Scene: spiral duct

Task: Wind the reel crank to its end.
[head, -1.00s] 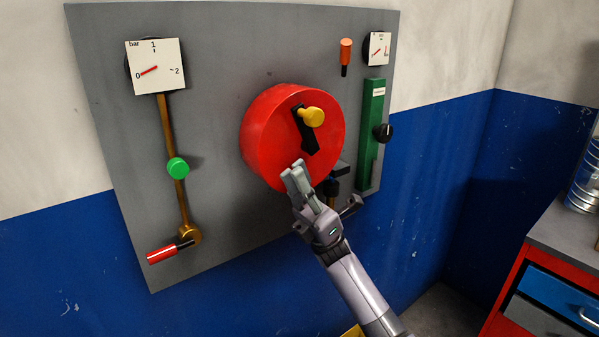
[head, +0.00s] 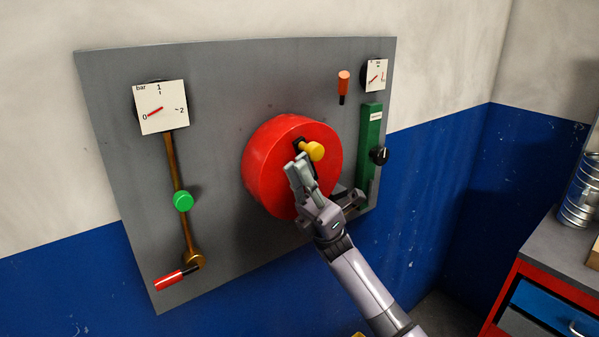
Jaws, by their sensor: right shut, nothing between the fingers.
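The red reel (head: 268,165) is mounted on the grey panel in the middle of the head view. Its crank has a yellow knob (head: 315,151) at the upper right of the reel's face. The black crank arm (head: 299,143) is mostly hidden behind my right gripper. My right gripper (head: 297,166) is shut and empty, in front of the reel, with its fingertips just left of and below the yellow knob. I cannot tell whether it touches the crank or the reel. My left gripper is not in view.
The grey panel (head: 225,90) also holds a left gauge (head: 162,107), a brass pipe with a green knob (head: 183,201) and a red-handled lever (head: 176,277). A red cabinet (head: 503,290) stands at lower right.

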